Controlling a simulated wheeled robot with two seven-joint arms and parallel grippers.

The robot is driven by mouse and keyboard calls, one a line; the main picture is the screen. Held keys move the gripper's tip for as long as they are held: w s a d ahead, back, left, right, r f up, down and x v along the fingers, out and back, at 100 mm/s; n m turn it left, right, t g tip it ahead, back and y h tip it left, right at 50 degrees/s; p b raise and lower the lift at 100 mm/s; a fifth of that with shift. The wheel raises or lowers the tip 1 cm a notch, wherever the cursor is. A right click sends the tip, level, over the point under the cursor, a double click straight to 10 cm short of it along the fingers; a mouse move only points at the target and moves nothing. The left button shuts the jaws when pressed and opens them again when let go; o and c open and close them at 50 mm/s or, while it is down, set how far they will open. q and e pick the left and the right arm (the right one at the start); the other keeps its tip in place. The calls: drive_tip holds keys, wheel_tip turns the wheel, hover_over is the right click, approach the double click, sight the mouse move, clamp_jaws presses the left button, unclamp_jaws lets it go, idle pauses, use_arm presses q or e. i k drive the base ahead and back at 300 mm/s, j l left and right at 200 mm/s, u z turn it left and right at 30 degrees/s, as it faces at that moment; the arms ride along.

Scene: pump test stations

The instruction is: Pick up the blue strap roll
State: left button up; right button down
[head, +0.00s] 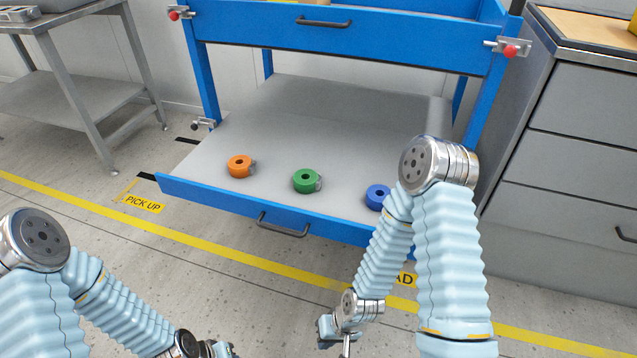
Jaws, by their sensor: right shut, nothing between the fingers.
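The blue strap roll (375,197) lies on the grey lower shelf (225,205) of a blue cart, at the right of three rolls. My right arm covers its right side. My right gripper (346,347) is at the bottom of the head view, low in front of the cart and well apart from the roll. It is shut and empty. My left gripper (220,350) shows only in part at the bottom edge, left of the right one; its fingers are cut off.
An orange roll (238,167) and a green roll (306,181) lie left of the blue one. The shelf has a blue front edge with a black handle (283,226). A blue drawer (340,42) overhangs the shelf. A grey cabinet (585,130) stands close at right.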

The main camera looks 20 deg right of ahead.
sight(376, 194)
drive_tip(key=l+z, duration=0.45)
drive_tip(key=l, duration=1)
drive_tip(key=k, duration=0.05)
